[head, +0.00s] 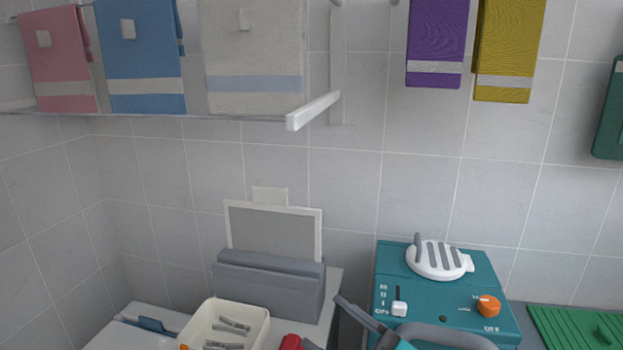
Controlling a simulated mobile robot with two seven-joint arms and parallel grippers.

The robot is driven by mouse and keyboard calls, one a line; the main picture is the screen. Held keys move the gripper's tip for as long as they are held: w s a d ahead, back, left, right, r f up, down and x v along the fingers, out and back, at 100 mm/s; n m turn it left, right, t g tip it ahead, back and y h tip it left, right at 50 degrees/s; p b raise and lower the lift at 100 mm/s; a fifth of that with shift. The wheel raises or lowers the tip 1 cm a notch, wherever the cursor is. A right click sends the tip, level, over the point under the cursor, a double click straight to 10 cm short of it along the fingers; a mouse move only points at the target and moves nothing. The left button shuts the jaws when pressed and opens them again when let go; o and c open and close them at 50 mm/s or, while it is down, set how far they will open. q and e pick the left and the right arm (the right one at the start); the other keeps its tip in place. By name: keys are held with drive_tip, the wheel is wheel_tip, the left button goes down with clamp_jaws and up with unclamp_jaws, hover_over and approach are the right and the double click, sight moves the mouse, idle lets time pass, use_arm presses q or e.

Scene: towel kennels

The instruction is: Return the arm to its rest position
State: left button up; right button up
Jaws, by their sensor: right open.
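My right gripper (325,322) shows at the bottom edge of the head view, right of the middle. One dark grey finger points up and left in front of the teal box, and what looks like the other finger's tip shows lower left. The jaws are apart and I see nothing between them. My left gripper is not in view.
A teal box (487,265) with knobs stands behind my right gripper. A grey holder (268,285) and a cream tray (256,333) with grey clips are to the left. A green ribbed mat (560,325) is at right. Towels, including a blue one (142,60), hang above.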

drive_tip(key=s+d+f+m+t+h+p, duration=0.1)
drive_tip(key=s+d+f+m+t+h, duration=0.25)
drive_tip(key=d+f+m+h, duration=0.75)
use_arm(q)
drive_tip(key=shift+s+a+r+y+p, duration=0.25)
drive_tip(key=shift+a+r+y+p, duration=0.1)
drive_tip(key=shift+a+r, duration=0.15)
use_arm(e)
drive_tip(key=s+d+f+m+g+h, duration=0.3)
drive_tip(key=s+f+m+g+h, duration=0.1)
drive_tip(key=s+f, duration=0.6)
wheel_tip(320, 180, down, 2)
drive_tip(key=shift+d+m+g+h, duration=0.15)
drive_tip(key=shift+m+g+h, duration=0.2)
drive_tip(key=shift+g, duration=0.2)
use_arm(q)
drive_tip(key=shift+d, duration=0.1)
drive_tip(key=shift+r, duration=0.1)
